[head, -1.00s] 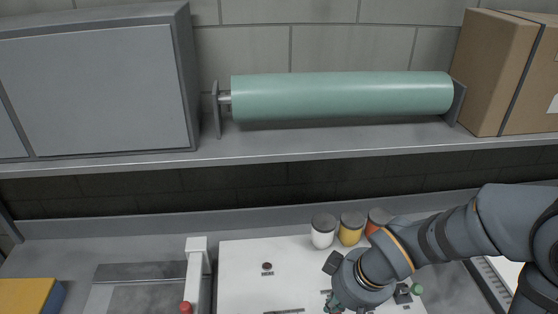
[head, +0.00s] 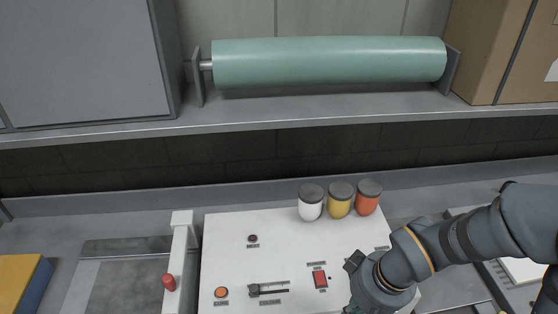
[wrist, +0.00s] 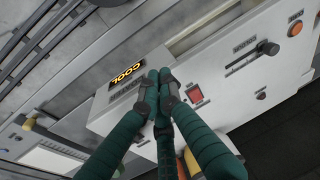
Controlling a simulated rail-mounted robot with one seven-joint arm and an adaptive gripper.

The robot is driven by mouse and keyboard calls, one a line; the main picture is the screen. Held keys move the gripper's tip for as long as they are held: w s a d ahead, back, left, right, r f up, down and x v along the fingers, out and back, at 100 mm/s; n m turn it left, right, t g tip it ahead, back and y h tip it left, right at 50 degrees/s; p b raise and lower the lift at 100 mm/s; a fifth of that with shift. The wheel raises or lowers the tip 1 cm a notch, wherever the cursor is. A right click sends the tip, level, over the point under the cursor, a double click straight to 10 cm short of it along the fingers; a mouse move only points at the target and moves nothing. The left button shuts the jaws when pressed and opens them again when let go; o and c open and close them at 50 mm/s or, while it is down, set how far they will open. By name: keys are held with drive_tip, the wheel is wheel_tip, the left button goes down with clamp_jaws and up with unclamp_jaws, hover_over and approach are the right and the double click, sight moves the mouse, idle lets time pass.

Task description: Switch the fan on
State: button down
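A white control panel (head: 225,260) bears several controls. A red rocker switch (head: 320,278) sits on its right part; it also shows in the wrist view (wrist: 195,95). A slider with a dark handle (head: 268,290), an orange button (head: 221,292) and a small dark red button (head: 252,238) lie left of it. The labels are too small to read, so I cannot tell which control is the fan's.
White (head: 311,203), yellow (head: 340,201) and orange (head: 367,198) jars stand at the panel's back edge. A shelf with a green roll (head: 330,62) hangs above.

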drive_tip(key=shift+s+a, duration=0.1)
drive_tip(key=shift+s, duration=0.15)
drive_tip(key=c, duration=2.5)
unclamp_jaws()
drive_tip(key=shift+a, duration=0.1)
drive_tip(key=shift+c, duration=0.2)
drive_tip(key=shift+a, duration=0.15)
clamp_jaws()
